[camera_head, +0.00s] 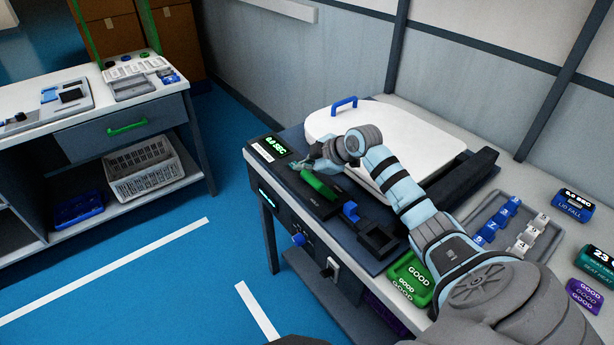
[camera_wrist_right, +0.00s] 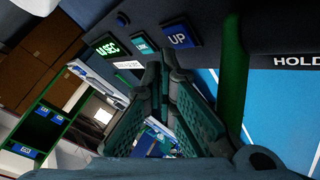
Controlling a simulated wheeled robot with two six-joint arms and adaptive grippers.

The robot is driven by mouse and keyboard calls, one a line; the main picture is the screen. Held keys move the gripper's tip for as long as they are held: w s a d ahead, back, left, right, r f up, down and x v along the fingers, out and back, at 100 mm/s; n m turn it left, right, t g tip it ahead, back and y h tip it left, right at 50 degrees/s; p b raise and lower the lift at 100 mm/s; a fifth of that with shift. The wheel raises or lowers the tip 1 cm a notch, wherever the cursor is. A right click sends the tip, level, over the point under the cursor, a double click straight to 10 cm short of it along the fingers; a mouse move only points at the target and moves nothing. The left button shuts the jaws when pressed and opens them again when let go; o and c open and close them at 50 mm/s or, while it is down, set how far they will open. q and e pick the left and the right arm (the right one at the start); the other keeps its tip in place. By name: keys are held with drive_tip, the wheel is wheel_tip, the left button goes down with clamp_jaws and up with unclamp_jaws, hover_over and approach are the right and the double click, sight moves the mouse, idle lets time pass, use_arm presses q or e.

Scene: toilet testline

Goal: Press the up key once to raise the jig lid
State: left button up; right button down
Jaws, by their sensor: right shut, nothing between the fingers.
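The blue UP key (camera_wrist_right: 181,38) shows in the wrist view, just beyond and to the right of my right gripper's fingertips. My right gripper (camera_wrist_right: 166,62) is shut and empty; contact with the key cannot be made out. In the head view, my right gripper (camera_head: 316,166) is over the near left part of the jig's dark panel, and the UP key is hidden there. A white lid (camera_head: 405,135) with a blue handle (camera_head: 345,103) lies flat on the jig. My left gripper is not in view.
A green bar (camera_head: 319,186) stands close to my right gripper. A timer display (camera_head: 268,147) is to its left. A blue block and a black bracket (camera_head: 377,239) sit nearer. Green GOOD labels (camera_head: 410,278) and a rack (camera_head: 497,222) are to the right. A side bench (camera_head: 90,113) stands left.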

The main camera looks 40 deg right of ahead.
idle(0.6)
drive_tip(key=shift+f, duration=0.45)
drive_tip(key=shift+f, duration=0.2)
